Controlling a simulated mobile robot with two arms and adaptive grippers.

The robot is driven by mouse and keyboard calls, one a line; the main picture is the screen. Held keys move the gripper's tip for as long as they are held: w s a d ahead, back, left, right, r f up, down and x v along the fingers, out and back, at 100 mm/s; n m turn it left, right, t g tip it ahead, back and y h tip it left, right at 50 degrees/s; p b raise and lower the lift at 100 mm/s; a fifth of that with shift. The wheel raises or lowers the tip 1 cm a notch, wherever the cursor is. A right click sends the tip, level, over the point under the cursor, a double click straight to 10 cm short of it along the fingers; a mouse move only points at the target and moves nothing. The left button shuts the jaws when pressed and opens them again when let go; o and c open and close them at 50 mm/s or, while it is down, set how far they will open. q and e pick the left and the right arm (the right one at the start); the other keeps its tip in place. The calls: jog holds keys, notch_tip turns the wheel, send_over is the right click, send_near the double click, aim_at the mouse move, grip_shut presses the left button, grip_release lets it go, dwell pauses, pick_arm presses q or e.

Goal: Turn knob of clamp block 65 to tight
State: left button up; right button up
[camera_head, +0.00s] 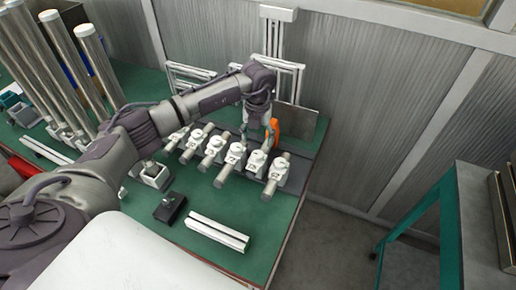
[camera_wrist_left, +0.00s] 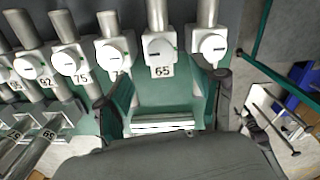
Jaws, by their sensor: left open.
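Clamp block 65 (camera_wrist_left: 160,55) is in the upper middle of the left wrist view, with its number plate facing me. Its white round knob (camera_wrist_left: 158,46) has a dark mark that looks roughly level. A grey rod runs out of the block at the top. My left gripper (camera_wrist_left: 161,92) is open and empty, its two dark fingers spread wide below the block, apart from the knob. In the head view my left gripper (camera_head: 259,135) hangs above the right part of the clamp row; the numbers there are too small to read. My right gripper is not in view.
Neighbouring clamp blocks stand close: block 75 (camera_wrist_left: 72,60) and block 92 (camera_wrist_left: 30,68) to the left, another block (camera_wrist_left: 212,46) to the right. A white bar (camera_head: 218,232) and a black block (camera_head: 170,208) lie on the green table (camera_head: 275,215). Tall cylinders (camera_head: 95,60) stand at left.

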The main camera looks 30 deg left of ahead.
aim_at(258, 154)
pick_arm(q)
notch_tip(258, 154, down, 6)
jog(key=shift+r+p, duration=0.1)
jog(key=shift+p, duration=0.3)
jog(key=shift+f, duration=0.3)
jog(key=shift+w+f, duration=0.1)
jog(key=shift+f, duration=0.15)
jog(key=c, duration=1)
jog(key=shift+c, duration=0.7)
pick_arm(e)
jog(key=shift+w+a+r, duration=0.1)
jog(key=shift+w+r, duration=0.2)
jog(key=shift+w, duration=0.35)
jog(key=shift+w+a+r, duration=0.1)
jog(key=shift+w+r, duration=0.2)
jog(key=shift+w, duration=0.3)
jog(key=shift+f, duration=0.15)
